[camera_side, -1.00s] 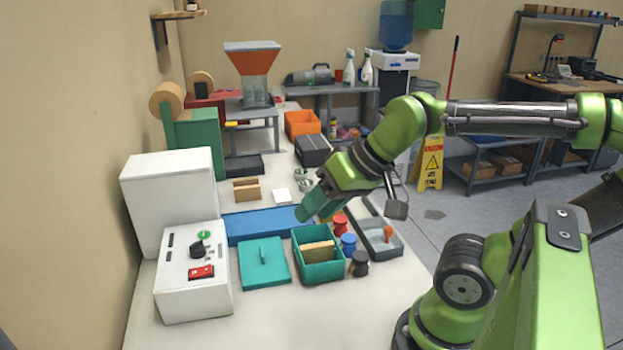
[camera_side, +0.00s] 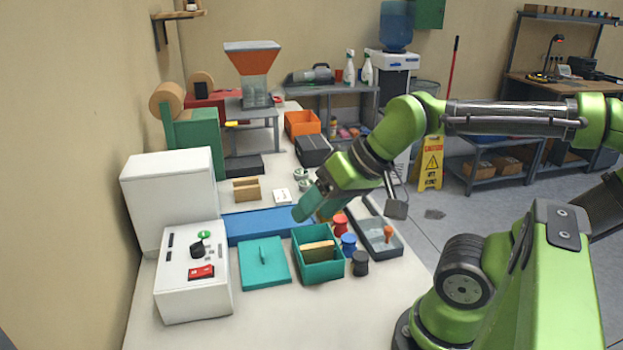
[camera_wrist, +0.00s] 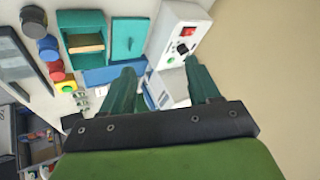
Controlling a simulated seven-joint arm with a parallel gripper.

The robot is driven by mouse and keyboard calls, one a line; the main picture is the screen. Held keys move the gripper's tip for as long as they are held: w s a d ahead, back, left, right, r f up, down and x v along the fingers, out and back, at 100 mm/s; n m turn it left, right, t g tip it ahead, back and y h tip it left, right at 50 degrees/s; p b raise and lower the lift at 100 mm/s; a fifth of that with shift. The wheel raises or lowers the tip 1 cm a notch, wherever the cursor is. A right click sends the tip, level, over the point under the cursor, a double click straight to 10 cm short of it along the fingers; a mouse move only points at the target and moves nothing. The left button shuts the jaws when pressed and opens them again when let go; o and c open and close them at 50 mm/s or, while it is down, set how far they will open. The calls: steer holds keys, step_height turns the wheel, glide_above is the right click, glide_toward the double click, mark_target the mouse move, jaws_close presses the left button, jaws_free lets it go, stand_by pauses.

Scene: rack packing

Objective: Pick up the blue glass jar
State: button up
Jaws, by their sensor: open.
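The blue glass jar (camera_side: 348,245) stands on the table between a red jar (camera_side: 340,225) and a black jar (camera_side: 360,264), right of the teal box. In the wrist view the blue jar (camera_wrist: 47,48) is at the upper left, in the row of jars. My gripper (camera_side: 302,214) is above the blue mat, left of and behind the jar, apart from it. In the wrist view my gripper (camera_wrist: 160,72) shows two spread fingers with nothing between them.
A teal box (camera_side: 319,270) with a tan divider stands left of the jars, beside its teal lid (camera_side: 264,263). A grey tray (camera_side: 392,249) with an orange-topped item lies close on the right. A control box (camera_side: 195,290) stands at front left.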

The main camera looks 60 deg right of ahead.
steer(key=m+g+h, duration=0.2)
steer(key=m+g, duration=0.5)
steer(key=m, duration=1.4)
glide_above(349, 238)
step_height(349, 238, down, 6)
step_height(349, 238, down, 17)
steer(key=shift+r, duration=0.1)
steer(key=shift+c, duration=0.2)
steer(key=c, duration=0.8)
